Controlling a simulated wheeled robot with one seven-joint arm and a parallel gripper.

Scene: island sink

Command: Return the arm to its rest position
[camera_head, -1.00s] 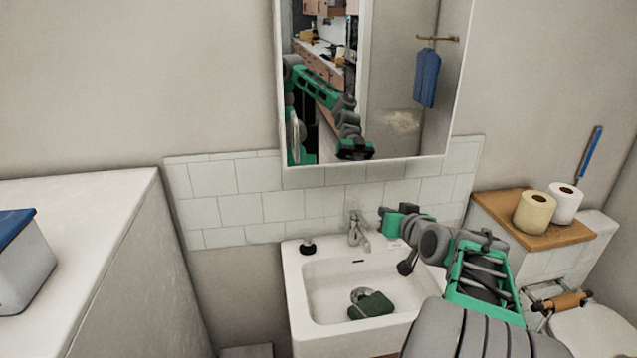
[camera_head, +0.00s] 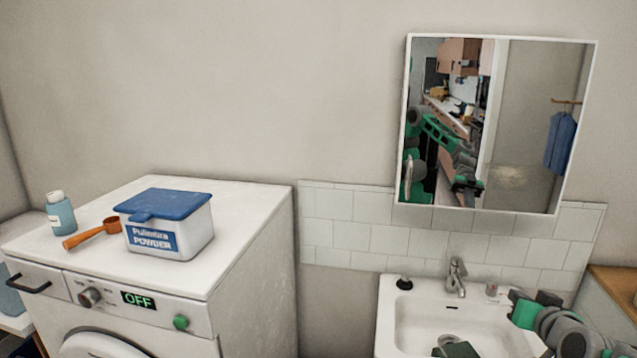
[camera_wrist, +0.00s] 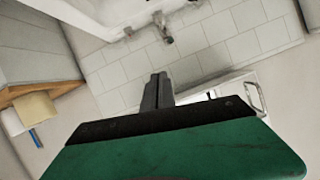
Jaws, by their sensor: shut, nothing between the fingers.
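My gripper (camera_head: 528,302) is at the lower right of the head view, over the right side of the white sink (camera_head: 388,325). In the wrist view my gripper (camera_wrist: 157,78) shows its two dark fingers closed together with nothing between them. My arm is green and grey and runs off the lower right corner of the head view. The sink also shows at the top of the wrist view (camera_wrist: 110,14), which looks at the tiled wall from a turned angle. The mirror (camera_head: 540,120) reflects part of my arm.
A metal tap (camera_head: 456,275) stands at the sink's back edge, and a dark green sponge (camera_head: 457,346) lies in the basin. A washing machine (camera_head: 245,235) on the left bears a powder box (camera_head: 170,228), an orange scoop (camera_head: 92,233) and a bottle (camera_head: 60,215).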

